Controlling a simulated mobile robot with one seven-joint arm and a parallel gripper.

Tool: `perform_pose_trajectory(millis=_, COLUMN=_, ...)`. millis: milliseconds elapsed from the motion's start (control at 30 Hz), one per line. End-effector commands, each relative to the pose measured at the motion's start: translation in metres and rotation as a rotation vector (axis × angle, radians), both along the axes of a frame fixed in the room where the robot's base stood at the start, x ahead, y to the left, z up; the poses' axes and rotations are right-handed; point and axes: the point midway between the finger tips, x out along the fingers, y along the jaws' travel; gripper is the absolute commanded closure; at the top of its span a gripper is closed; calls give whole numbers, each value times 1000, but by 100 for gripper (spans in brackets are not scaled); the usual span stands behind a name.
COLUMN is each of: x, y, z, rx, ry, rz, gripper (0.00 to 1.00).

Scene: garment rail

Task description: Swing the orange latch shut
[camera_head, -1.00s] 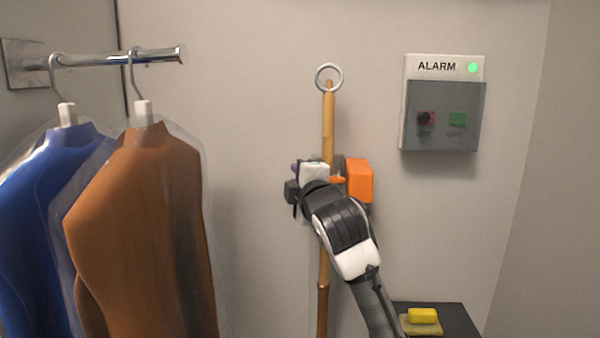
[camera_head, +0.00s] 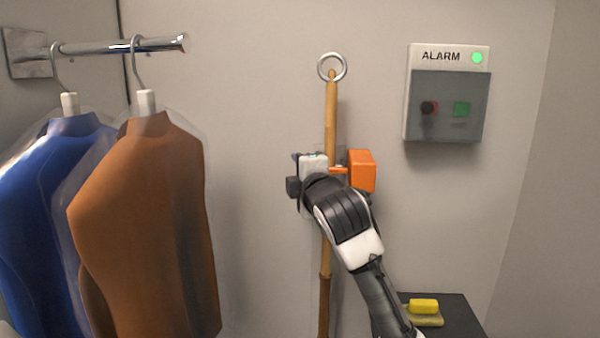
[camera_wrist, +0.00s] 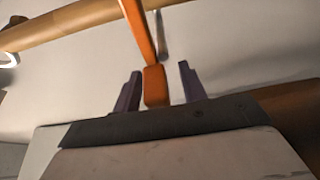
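The orange latch (camera_wrist: 154,84) shows in the wrist view as a thin bar with a thicker block at its near end. That block lies between the two dark fingers of my gripper (camera_wrist: 157,88), with a visible gap on each side. In the head view a wooden pole (camera_head: 331,115) with a ring on top stands against the wall. An orange block (camera_head: 362,171) sits right of the pole, and a thin orange strip of the latch (camera_head: 338,170) crosses in front of it. My gripper (camera_head: 308,172) is at the pole, its fingers mostly hidden by my wrist.
A blue garment (camera_head: 50,190) and a brown garment (camera_head: 145,225) hang from a rail (camera_head: 110,47) at the left. An alarm box (camera_head: 447,95) with a green light is on the wall at the right. A yellow block (camera_head: 423,306) rests on a dark surface (camera_head: 455,317) below it.

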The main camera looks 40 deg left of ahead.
Motion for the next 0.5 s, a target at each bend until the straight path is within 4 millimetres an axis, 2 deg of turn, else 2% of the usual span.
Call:
perform_pose_trajectory(millis=267, x=-1, y=-3, z=0, rx=2, ry=0, rz=-2, gripper=58)
perform_pose_trajectory(millis=367, x=-7, y=-12, z=-1, rx=3, ry=-1, rz=-2, gripper=58)
perform_pose_trajectory(millis=500, x=-24, y=-35, z=-2, rx=3, ry=-4, rz=-2, gripper=58)
